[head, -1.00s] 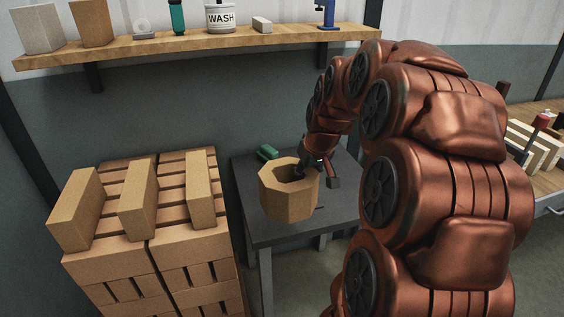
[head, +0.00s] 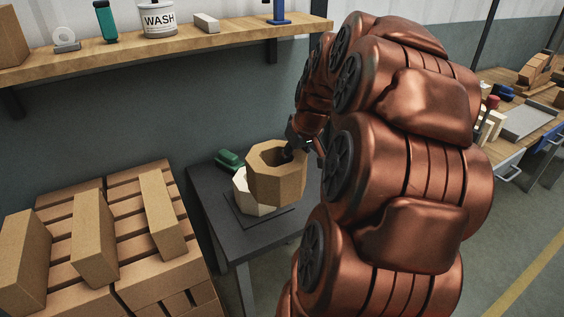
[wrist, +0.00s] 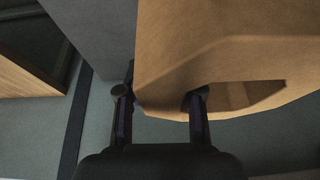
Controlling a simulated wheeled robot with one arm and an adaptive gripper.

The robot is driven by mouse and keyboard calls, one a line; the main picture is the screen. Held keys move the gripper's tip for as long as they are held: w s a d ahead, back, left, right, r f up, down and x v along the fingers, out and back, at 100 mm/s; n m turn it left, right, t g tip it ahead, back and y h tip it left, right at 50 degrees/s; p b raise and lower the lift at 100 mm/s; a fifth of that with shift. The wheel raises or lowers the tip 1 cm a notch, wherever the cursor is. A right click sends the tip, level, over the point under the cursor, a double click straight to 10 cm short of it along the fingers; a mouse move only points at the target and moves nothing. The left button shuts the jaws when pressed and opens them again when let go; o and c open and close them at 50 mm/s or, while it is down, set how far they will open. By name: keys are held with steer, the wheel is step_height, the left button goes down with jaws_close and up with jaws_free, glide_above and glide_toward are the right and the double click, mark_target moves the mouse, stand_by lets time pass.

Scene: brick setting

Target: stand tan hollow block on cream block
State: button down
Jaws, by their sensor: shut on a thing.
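The tan hollow block (head: 277,182) is an octagonal ring with an open top, held up by my gripper (head: 296,151). One finger is inside its opening and the other is outside, so the jaws are shut on its wall. The wrist view shows the block (wrist: 215,50) at close range, with my gripper (wrist: 160,103) pinching its edge. The cream block (head: 243,199) sits on a dark mat on the grey table, behind and to the left of the tan block in the head view. The tan block hides part of it. I cannot tell how much gap lies between them.
A green object (head: 229,159) lies at the back of the grey table (head: 222,235). Stacked tan bricks (head: 95,235) stand to the left. A wooden shelf (head: 150,50) with a wash tub (head: 159,19) is above. A workbench (head: 520,115) is at the right.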

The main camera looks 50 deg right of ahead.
steer(key=w+d+f+p, duration=0.1)
steer(key=w+d, duration=0.3)
steer(key=w, duration=0.8)
steer(key=shift+w+d+p, duration=0.2)
steer(key=shift+d+p, duration=0.05)
steer(key=shift+p, duration=0.65)
steer(key=x, duration=0.1)
steer(key=p+x, duration=0.1)
steer(key=x, duration=0.1)
steer(key=shift+s+f, duration=0.15)
steer(key=shift+f, duration=0.2)
steer(key=shift+f+b, duration=0.35)
steer(key=shift+f, duration=0.35)
steer(key=c, duration=0.7)
jaws_free()
steer(key=shift+c, duration=0.2)
